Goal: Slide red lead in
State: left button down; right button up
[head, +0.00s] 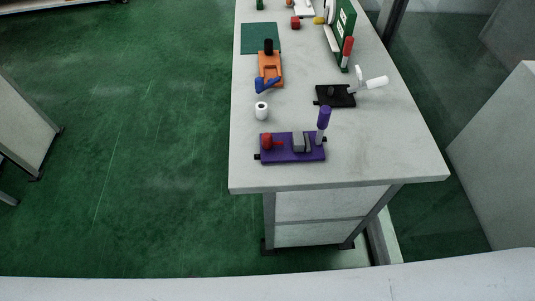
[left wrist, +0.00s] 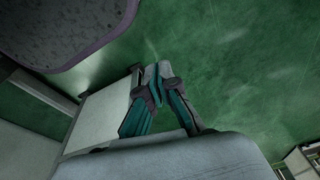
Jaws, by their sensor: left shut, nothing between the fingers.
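A small red piece (head: 268,141), which looks like the red lead, sits at the left end of a purple base (head: 292,157) near the table's front edge. A thin red part reaches from it toward a grey block (head: 299,142) on the same base. I cannot tell whether they touch. A purple-topped post (head: 323,119) stands at the base's right end. My left gripper (left wrist: 157,76) shows only in the left wrist view, shut and empty, with green floor and pale furniture behind it. My right gripper is in neither view.
On the light table (head: 250,178), a white cylinder (head: 261,111), an orange fixture (head: 271,64) with a blue part and a black base (head: 335,97) with a white handle stand farther back. A green board (head: 341,30) is at the back right. Green floor lies open left of the table.

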aim_at(263, 143)
pick_arm(q)
jog(key=w+a+r+m+t+b, duration=0.1)
jog(key=w+r+m+t, duration=0.15)
jog(key=w+r, duration=0.55)
jog(key=w+a+r+m+t+y, duration=0.1)
jog(key=w+r+t, duration=0.35)
jog(key=r, duration=0.85)
jog(key=w+r+m+t+b, duration=0.1)
jog(key=w+r+t, duration=0.1)
jog(key=w+r, duration=0.65)
jog(key=w+d+r+m+t+h, duration=0.3)
jog(key=d+r+m+t, duration=0.15)
jog(key=m, duration=0.25)
jog(key=s+d+m+g+h, duration=0.3)
jog(key=d+m+h, duration=0.7)
jog(key=m, duration=0.4)
jog(key=shift+n+h, duration=0.35)
jog(key=shift+h, duration=0.05)
jog(key=p+x, duration=0.1)
jog(key=x, duration=0.4)
jog(key=p+x, duration=0.2)
jog(key=x, duration=0.4)
jog(key=shift+w+a, duration=0.15)
jog(key=shift+w, duration=0.2)
jog(key=shift+w+d, duration=0.45)
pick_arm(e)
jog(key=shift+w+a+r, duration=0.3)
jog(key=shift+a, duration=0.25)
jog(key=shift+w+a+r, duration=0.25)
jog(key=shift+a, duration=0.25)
